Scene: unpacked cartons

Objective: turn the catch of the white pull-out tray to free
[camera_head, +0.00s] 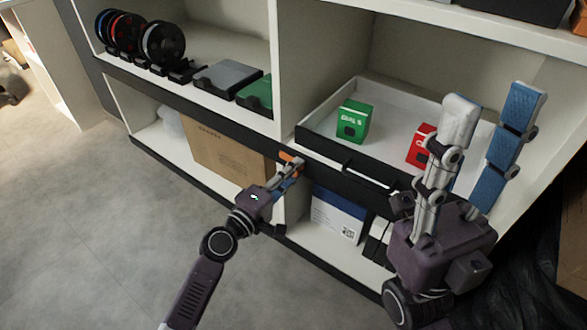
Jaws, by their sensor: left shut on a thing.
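The white pull-out tray (386,107) sits in a shelf bay at the centre right, with a dark front (333,178). An orange catch (287,156) shows at the left end of that front. My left gripper (293,163) is at the catch, with its fingers shut on it; the fingers cover part of the catch, and its exact turn is hard to tell. My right gripper (494,106) is raised at the right, in front of the tray, with its fingers spread and nothing between them.
The tray holds a green box (353,121) and a red box (419,143), partly behind my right gripper. Below stand a cardboard carton (215,155) and a blue-white box (337,218). Spools (163,43) line the upper left shelf. The grey floor (120,235) is clear at the left.

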